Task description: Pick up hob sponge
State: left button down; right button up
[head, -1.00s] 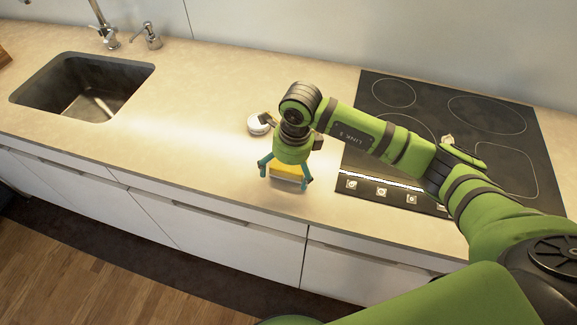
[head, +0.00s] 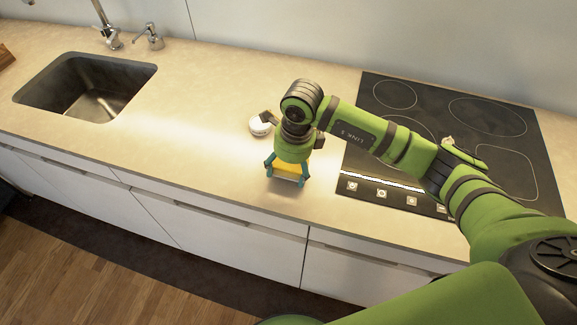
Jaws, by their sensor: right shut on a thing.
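The sponge (head: 287,169), yellow on its visible face, is at the front part of the beige counter, left of the hob (head: 458,130). My right gripper (head: 287,178) points down over it, with its teal fingers closed on the sponge's two sides. The gripper and wrist hide the top of the sponge. I cannot tell whether the sponge touches the counter. My left gripper is not in view.
A small white round object (head: 260,126) stands on the counter just behind and left of my right wrist. The sink (head: 88,84), faucet (head: 108,32) and soap dispenser (head: 150,36) are at the left. The counter (head: 190,110) between is clear.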

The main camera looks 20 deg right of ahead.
aim_at(289, 165)
notch_tip(289, 165, up, 3)
jog(key=shift+w+r+b, duration=0.1)
jog(key=shift+b, duration=0.75)
jog(key=d+r+b, duration=0.2)
jog(key=d+r, duration=0.1)
jog(key=d, duration=0.3)
jog(key=s+d+r+b, duration=0.1)
jog(key=d+r+b, duration=0.1)
jog(key=d+r, duration=0.2)
jog(key=shift+d, duration=0.85)
jog(key=shift+s+r, duration=0.1)
